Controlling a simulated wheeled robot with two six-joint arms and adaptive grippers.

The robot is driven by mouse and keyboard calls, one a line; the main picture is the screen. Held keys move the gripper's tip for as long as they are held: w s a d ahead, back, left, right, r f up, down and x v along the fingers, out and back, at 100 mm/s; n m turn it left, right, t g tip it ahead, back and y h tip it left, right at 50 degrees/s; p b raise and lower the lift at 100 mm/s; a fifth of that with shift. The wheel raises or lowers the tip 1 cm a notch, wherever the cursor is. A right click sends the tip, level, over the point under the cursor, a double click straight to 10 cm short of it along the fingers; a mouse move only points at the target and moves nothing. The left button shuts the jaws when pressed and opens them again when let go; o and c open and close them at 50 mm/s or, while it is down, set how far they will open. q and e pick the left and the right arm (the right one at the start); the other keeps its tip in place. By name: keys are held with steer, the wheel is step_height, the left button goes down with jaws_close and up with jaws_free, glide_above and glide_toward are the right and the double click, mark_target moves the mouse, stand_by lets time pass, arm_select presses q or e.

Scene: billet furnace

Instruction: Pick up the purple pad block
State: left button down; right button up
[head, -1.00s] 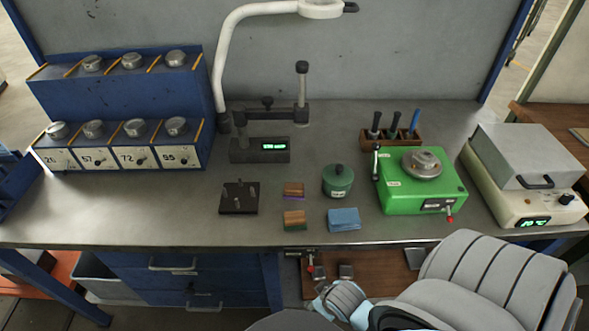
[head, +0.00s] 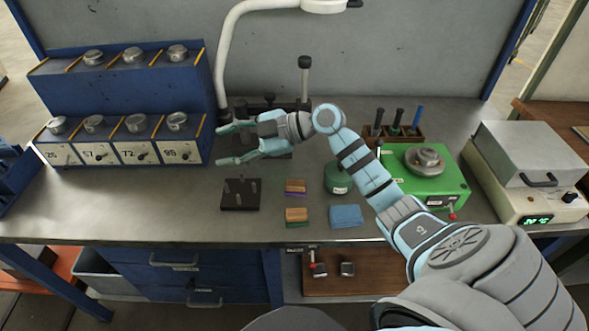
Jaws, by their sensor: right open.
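The purple pad block (head: 295,187) is a small brown wooden block with a thin purple layer at its bottom. It lies on the grey bench, in the middle of the head view, behind a similar block with a green layer (head: 297,217). My right gripper (head: 220,146) reaches over the bench from the right with its fingers pointing left. It is open and empty, behind and to the left of the purple pad block and apart from it. My left gripper is not in view.
A dark pegged plate (head: 240,195) stands left of the blocks, a blue cloth (head: 346,215) front right. A green pot (head: 337,179) is partly hidden by my right arm. A green device (head: 440,186) stands further right. The bench's front left is clear.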

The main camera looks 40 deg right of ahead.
steer(key=s+d+f+m+g+h, duration=0.1)
steer(key=d+f+m+g+h, duration=0.25)
steer(key=d, duration=0.45)
steer(key=m+g+h+b, duration=0.1)
steer(key=m+g+h, duration=0.3)
steer(key=h, duration=0.1)
glide_toward(296, 182)
steer(key=b+x, duration=0.1)
steer(key=b, duration=0.2)
steer(key=b+x, duration=0.2)
steer(key=b, duration=0.1)
steer(key=shift+s+a+f+t+y+b, duration=0.1)
steer(key=shift+a+f+t+y+b, duration=0.05)
steer(key=shift+f+t+y+b, duration=0.2)
steer(key=x, duration=0.5)
steer(key=shift+s+d+f, duration=0.1)
steer(key=shift+d+f, duration=0.1)
steer(key=shift+f, duration=0.05)
jaws_close()
steer(key=shift+r, duration=0.15)
step_height(296, 182, up, 7)
steer(key=shift+p, duration=0.8)
step_height(296, 182, up, 13)
steer(key=p, duration=1.3)
